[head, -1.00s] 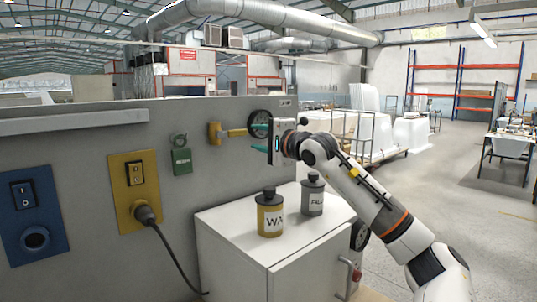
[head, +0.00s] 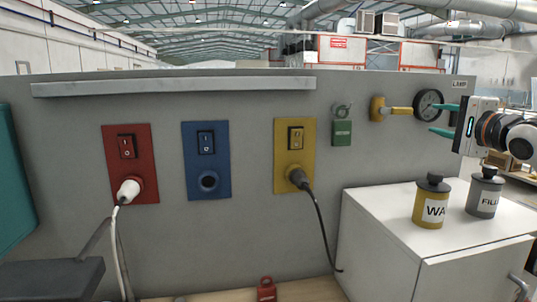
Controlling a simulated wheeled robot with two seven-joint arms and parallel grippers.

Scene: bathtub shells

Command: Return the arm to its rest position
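My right gripper (head: 434,118) is at the right edge of the head view, in front of the grey wall panel. Its two teal fingers point left and stand apart, with nothing visible between them. The upper finger overlaps the edge of the round black gauge (head: 429,102), though I cannot tell the depth between them. Part of my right arm (head: 512,135) shows behind the gripper, and the rest is cut off by the picture edge. My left gripper is not in view.
A yellow lever valve (head: 378,108) is left of the gauge. A white cabinet (head: 380,245) holds a yellow can (head: 428,205) and a grey can (head: 484,193) below the gripper. Red (head: 117,155), blue (head: 195,165) and yellow (head: 283,150) switch plates are on the wall.

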